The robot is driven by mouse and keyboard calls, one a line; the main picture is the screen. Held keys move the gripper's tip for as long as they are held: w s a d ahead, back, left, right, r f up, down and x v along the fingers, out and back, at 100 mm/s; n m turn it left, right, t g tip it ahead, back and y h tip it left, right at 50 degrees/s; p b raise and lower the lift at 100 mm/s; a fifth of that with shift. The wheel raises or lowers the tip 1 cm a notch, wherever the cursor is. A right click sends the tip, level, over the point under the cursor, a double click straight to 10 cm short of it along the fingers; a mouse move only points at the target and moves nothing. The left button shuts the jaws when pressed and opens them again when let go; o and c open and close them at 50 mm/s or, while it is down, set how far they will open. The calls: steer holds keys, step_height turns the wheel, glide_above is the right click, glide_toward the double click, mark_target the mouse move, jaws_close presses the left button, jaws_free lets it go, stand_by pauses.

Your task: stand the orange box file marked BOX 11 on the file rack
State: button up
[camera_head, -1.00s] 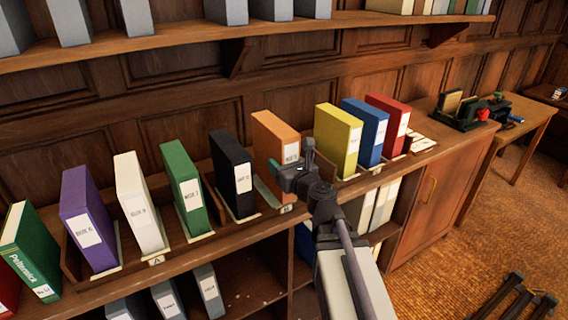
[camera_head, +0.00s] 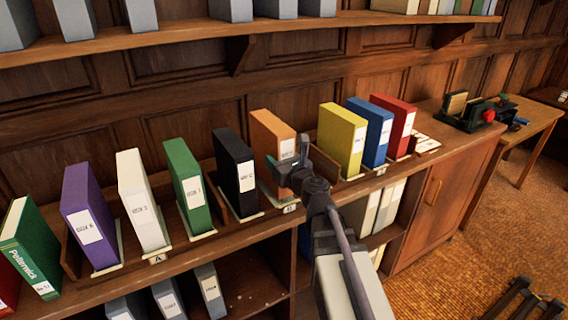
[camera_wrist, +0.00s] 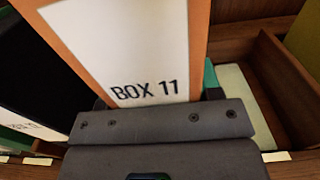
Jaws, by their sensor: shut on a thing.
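The orange box file (camera_head: 271,137) stands upright on the file rack (camera_head: 308,173), between a black file on its left and a yellow one on its right. In the wrist view the orange file (camera_wrist: 198,30) shows its white label (camera_wrist: 130,45), which reads BOX 11. My gripper (camera_head: 284,172) is at the lower front of the orange file. In the wrist view my gripper (camera_wrist: 160,120) is shut on it, with a green fingertip showing at its right side. The file's bottom edge is hidden behind my gripper.
The black file (camera_head: 235,170) stands close on the left. Yellow (camera_head: 341,138), blue (camera_head: 371,133) and red (camera_head: 393,125) files stand to the right. An empty pale strip (camera_wrist: 240,95) lies beside the orange file. Green, white and purple files stand farther left.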

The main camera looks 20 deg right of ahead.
step_height(320, 180, down, 3)
steer(key=b, duration=0.2)
steer(key=shift+r+b, duration=0.1)
steer(key=shift+b, duration=0.3)
steer(key=o, duration=1.5)
steer(key=shift+r, duration=0.1)
step_height(320, 180, up, 10)
steer(key=p, duration=1)
steer(key=shift+r, duration=0.2)
steer(key=shift+f, duration=0.2)
